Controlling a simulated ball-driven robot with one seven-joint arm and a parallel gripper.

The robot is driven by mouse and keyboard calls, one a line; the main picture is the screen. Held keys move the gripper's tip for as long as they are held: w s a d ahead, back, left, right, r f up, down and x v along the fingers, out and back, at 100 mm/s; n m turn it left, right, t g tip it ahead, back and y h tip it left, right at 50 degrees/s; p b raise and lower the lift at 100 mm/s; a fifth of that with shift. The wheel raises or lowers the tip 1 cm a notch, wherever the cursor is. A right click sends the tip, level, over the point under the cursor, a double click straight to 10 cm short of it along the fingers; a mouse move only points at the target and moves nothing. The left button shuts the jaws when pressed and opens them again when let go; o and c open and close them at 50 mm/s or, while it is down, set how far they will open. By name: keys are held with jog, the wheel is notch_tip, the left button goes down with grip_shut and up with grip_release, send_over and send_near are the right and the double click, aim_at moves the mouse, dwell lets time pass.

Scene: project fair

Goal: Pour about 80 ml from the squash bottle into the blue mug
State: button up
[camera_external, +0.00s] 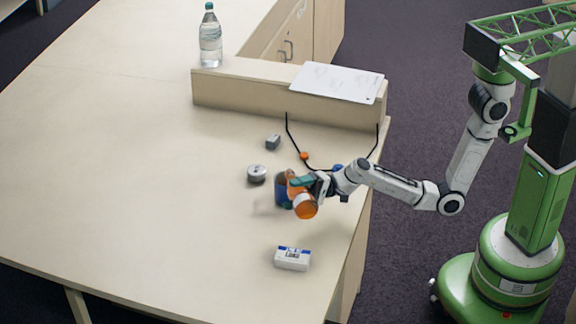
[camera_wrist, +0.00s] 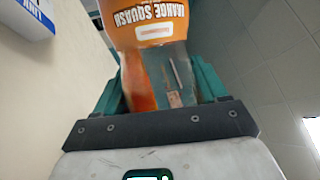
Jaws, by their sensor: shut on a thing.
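The orange squash bottle (camera_external: 306,208) is in my gripper (camera_external: 300,183), tilted well over above the table. In the wrist view its orange label (camera_wrist: 150,32) reads "ORANGE SQUASH", and the clear and orange part of the bottle lies between my teal fingers. My gripper (camera_wrist: 160,85) is shut on it. The blue mug (camera_external: 281,190) stands on the table just behind and left of the bottle, partly covered by it and my gripper. The bottle's mouth, the mug's inside and any stream of liquid are hidden.
A white and blue box (camera_external: 292,259) lies in front, also in the wrist view (camera_wrist: 22,18). A water bottle (camera_external: 210,45) and papers (camera_external: 337,82) are on the ledge. The left table is clear.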

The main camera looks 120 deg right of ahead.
jog(key=shift+r+m, duration=0.3)
jog(key=shift+m, duration=0.1)
dwell(1.1)
jog(key=shift+f+n, duration=0.4)
jog(key=shift+f, duration=0.05)
jog(key=shift+a+r+n+g+y+p, duration=0.1)
jog(key=shift+n+g+y+p, duration=0.25)
jog(key=shift+n, duration=0.45)
jog(key=shift+r+n+g+p, duration=0.35)
jog(key=shift+r+n+p, duration=0.2)
jog(key=shift+n+p, duration=0.35)
jog(key=shift+a+f+n+g, duration=0.2)
jog(key=shift+f+n+g, duration=0.1)
jog(key=shift+f, duration=0.45)
jog(key=shift+w+a+f+n, duration=0.1)
jog(key=shift+a+f+n, duration=0.05)
jog(key=shift+f+n, duration=0.35)
jog(key=shift+f+n+b, duration=0.25)
jog(key=shift+n+b, duration=0.15)
jog(key=shift+b, duration=0.1)
jog(key=shift+d+f+g, duration=0.1)
jog(key=shift+d+g, duration=0.1)
jog(key=shift+g, duration=0.1)
